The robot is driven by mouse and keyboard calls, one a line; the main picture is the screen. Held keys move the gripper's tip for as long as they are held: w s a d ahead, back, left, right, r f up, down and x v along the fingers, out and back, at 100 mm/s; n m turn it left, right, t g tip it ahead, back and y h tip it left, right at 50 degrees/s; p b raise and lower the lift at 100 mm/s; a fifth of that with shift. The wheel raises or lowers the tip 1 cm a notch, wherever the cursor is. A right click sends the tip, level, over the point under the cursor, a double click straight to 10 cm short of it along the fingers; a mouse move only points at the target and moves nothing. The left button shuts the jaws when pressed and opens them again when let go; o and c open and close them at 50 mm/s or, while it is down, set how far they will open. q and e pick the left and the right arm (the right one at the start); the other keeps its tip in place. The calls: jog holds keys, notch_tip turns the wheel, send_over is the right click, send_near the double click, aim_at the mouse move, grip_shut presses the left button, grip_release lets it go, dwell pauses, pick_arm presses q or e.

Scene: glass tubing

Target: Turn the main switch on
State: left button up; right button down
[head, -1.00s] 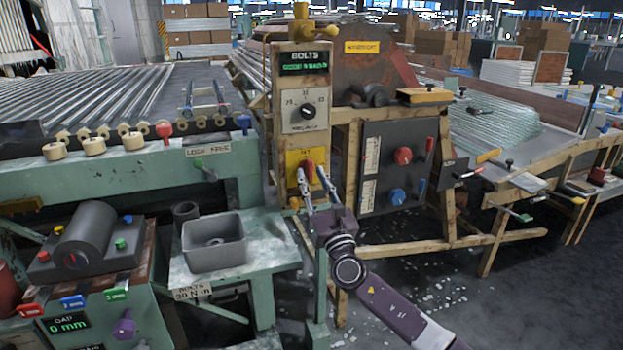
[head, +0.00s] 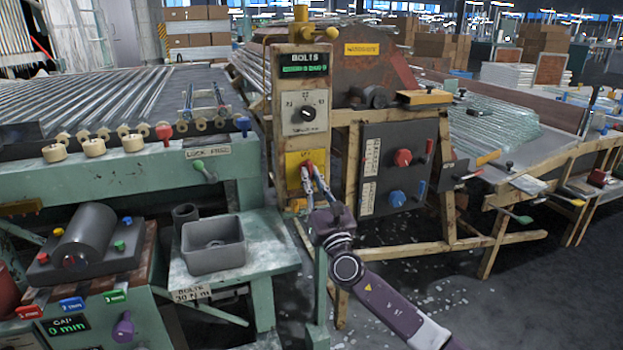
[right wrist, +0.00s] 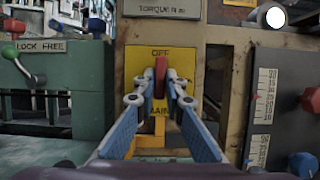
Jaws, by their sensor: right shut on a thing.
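The main switch is a red lever (right wrist: 160,72) on a yellow plate (right wrist: 133,62) marked OFF at the top; the lower word is partly hidden and ends in "AIN". In the head view the yellow plate (head: 293,170) sits low on the front of the wooden post. My right gripper (head: 309,172) reaches it from below and in front. In the right wrist view its fingertips (right wrist: 160,88) are shut on the red lever, one on each side. The lever's top shows between them, towards the OFF word; its lower part is hidden. My left gripper is not in view.
Above the plate are a dial (head: 308,113) and a BOLTS display (head: 303,65). A dark panel (head: 378,140) with red and blue knobs stands close on the right. A green LOCK FREE bench (head: 130,170) and a grey bin (head: 213,245) are on the left.

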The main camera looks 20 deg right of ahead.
jog(key=shift+m, duration=0.3)
pick_arm(q)
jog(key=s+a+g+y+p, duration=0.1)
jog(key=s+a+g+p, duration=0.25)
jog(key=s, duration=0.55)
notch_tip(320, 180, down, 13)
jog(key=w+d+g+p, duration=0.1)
jog(key=p, duration=0.2)
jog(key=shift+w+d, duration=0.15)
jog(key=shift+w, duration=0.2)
pick_arm(e)
jog(key=shift+a+r+m+g+h, duration=0.1)
jog(key=shift+m+g+h, duration=1)
jog(key=shift+m, duration=2.55)
jog(key=shift+a+r+m+g+h, duration=0.1)
jog(key=shift+m+g+h, duration=1)
jog(key=shift+m, duration=2.6)
jog(key=shift+a+m+g+h, duration=0.1)
jog(key=shift+m+g+h, duration=0.95)
jog(key=shift+m, duration=2.6)
jog(key=shift+t+h, duration=0.35)
